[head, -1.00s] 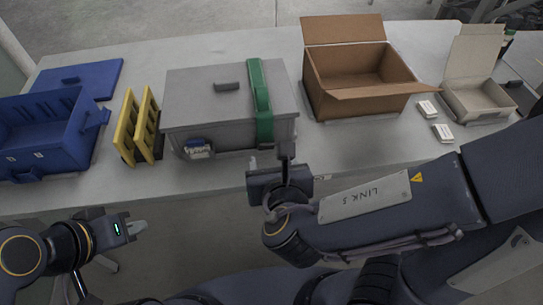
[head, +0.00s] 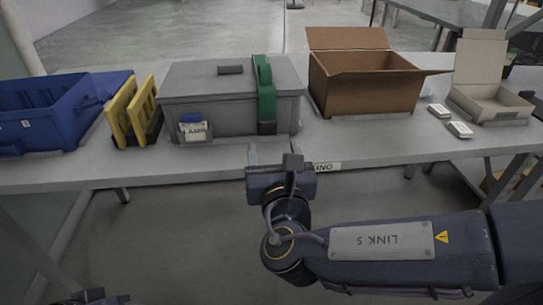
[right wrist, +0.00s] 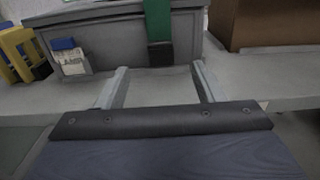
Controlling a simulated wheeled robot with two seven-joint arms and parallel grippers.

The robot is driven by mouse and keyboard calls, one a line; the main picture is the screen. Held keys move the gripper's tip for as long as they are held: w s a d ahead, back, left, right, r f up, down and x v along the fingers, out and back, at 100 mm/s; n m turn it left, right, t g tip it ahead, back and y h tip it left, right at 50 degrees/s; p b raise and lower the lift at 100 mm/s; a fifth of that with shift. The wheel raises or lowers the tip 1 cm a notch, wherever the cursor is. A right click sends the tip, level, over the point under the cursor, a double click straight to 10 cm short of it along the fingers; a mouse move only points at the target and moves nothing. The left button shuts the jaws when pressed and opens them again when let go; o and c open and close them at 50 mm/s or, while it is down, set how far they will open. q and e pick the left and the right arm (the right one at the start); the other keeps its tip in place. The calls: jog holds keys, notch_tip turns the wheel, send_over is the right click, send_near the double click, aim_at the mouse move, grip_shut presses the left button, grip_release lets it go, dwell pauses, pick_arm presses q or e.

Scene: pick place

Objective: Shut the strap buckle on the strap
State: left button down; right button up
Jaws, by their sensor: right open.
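A green strap (head: 264,85) runs over the lid and down the front of a grey lidded box (head: 205,88). A dark buckle part (head: 267,128) sits at the strap's lower end on the box front; whether its latch is open or closed is too small to tell. The strap (right wrist: 158,20) and dark part (right wrist: 160,52) also show in the right wrist view.
Left of the box stand yellow racks (head: 132,112) and a blue bin (head: 45,115). Right of it are an open cardboard box (head: 360,82), small white boxes (head: 459,130) and an open pale carton (head: 490,100). A label card (head: 194,130) is on the grey box's front.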

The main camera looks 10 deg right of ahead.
aim_at(269, 126)
jog(key=w+b, duration=0.1)
jog(key=w, duration=0.6)
jog(key=shift+w, duration=0.3)
jog(key=c, duration=1)
jog(key=r+g+p, duration=0.1)
jog(key=p, duration=0.2)
jog(key=shift+w, duration=0.15)
jog(key=shift+f+p, duration=0.1)
jog(key=shift+p, duration=0.25)
jog(key=shift+w+f, duration=0.1)
jog(key=shift+f, duration=0.1)
